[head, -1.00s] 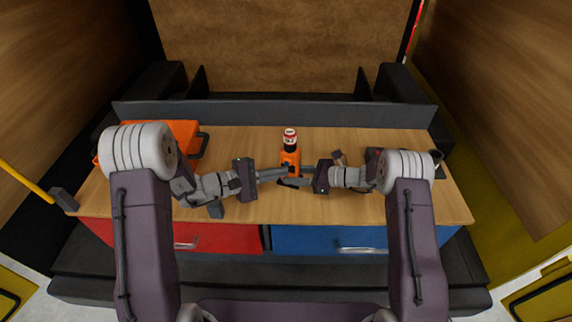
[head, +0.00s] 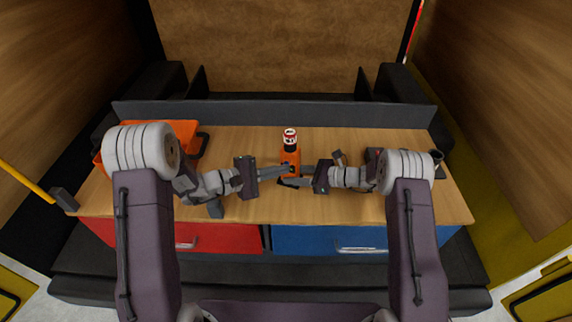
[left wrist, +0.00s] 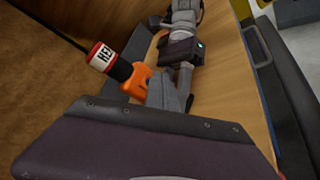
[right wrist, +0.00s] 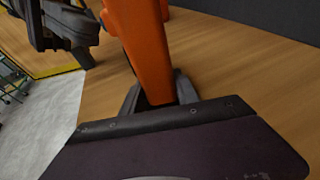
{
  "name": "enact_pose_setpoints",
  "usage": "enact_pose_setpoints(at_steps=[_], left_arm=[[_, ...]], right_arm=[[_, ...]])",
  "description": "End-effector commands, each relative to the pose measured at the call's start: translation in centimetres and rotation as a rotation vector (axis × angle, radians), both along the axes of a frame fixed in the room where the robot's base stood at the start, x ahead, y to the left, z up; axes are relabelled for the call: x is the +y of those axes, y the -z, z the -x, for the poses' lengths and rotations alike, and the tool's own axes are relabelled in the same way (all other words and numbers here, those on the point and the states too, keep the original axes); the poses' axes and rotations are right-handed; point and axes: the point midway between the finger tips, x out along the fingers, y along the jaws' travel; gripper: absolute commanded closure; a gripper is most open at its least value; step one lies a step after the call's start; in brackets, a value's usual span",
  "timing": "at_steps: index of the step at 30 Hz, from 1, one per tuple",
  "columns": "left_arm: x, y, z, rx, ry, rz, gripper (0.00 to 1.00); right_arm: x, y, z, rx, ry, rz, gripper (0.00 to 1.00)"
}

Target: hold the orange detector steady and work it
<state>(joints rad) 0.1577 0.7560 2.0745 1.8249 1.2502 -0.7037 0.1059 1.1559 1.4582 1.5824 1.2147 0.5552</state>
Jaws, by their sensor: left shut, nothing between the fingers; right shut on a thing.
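The orange detector (head: 292,158) stands upright near the middle of the bench, with a red and white lettered top. It also shows in the left wrist view (left wrist: 137,82) and close up in the right wrist view (right wrist: 140,45). My right gripper (head: 287,182) is shut on its lower body from the right, with its fingers around the orange part in the right wrist view (right wrist: 160,97). My left gripper (head: 291,174) is shut and empty, its fingertips at the near side of the detector. I cannot tell whether they touch it.
An orange case (head: 186,133) with a dark handle lies at the bench's left, partly behind my arm. A small grey-brown object (head: 339,156) lies right of the detector. A dark ledge (head: 270,113) closes the back. Red (head: 220,238) and blue (head: 320,239) drawers are in front.

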Motion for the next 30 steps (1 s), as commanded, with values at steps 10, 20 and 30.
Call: enact_pose_setpoints(at_steps=[10, 20, 30], left_arm=[[0.0, 0.0, -0.2, 0.0, -0.001, -0.001, 1.0], [0.4, -0.1, 1.0, 0.0, -0.002, 0.0, 1.0], [0.5, -0.1, 1.5, -0.001, -0.001, 0.001, 1.0]], right_arm=[[0.0, -0.1, 0.0, -0.002, -0.002, -0.001, 0.99], [0.0, -0.1, 0.0, -0.002, -0.002, -0.001, 0.99], [0.0, -0.1, 0.0, -0.001, -0.001, -0.002, 0.99]])
